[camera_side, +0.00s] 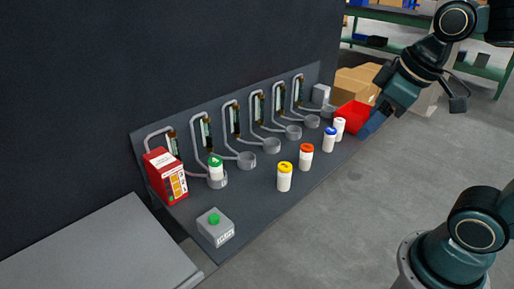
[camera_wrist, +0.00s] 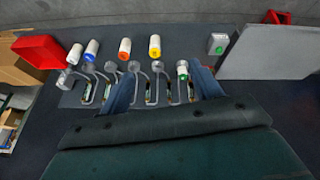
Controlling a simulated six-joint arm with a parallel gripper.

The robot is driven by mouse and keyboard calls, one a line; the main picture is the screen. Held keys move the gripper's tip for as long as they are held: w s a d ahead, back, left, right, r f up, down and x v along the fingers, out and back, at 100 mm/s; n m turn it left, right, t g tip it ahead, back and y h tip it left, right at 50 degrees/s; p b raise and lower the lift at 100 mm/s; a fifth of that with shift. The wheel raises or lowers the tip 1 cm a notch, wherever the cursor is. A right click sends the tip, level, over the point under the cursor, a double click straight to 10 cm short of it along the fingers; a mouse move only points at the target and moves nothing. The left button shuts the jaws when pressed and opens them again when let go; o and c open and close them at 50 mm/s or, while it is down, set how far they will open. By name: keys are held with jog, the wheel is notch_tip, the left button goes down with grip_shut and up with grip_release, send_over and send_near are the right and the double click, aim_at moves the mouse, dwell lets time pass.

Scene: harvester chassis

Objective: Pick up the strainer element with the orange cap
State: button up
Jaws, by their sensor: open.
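The strainer element with the orange cap (camera_side: 305,160) is a white cylinder standing upright on the dark bench, between the yellow-capped element (camera_side: 284,180) and the blue-capped element (camera_side: 329,142). In the wrist view the orange-capped element (camera_wrist: 125,47) shows beyond the fingertips, a little left of the middle. My gripper (camera_side: 373,122) is above the far right end of the bench, by the red bin, well apart from the orange-capped element. In the wrist view my gripper (camera_wrist: 165,87) has its two blue fingers spread wide with nothing held between them.
A white-capped element (camera_side: 339,128) stands near the red bin (camera_side: 352,115). A green-capped element (camera_side: 216,169) sits in a ring holder. Several empty ring holders (camera_side: 245,160) with bent tubes line the back panel. A red box (camera_side: 166,177) and a green-button box (camera_side: 215,228) are at the near end.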

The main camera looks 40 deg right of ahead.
jog(key=w+d+f+n+g, duration=0.1)
jog(key=w+d+n, duration=0.2)
jog(key=w, duration=0.5)
jog(key=n+g, duration=0.4)
jog(key=n, duration=0.5)
send_over(308, 147)
jog(key=f, duration=1.6)
jog(key=shift+s+a+f, duration=0.15)
jog(key=shift+a+f, duration=0.1)
jog(key=shift+f, duration=0.05)
jog(key=shift+d+f, duration=0.15)
jog(key=shift+f, duration=0.05)
jog(key=shift+f, duration=0.1)
notch_tip(308, 147, down, 8)
jog(key=shift+r, duration=0.1)
jog(key=shift+f, duration=0.3)
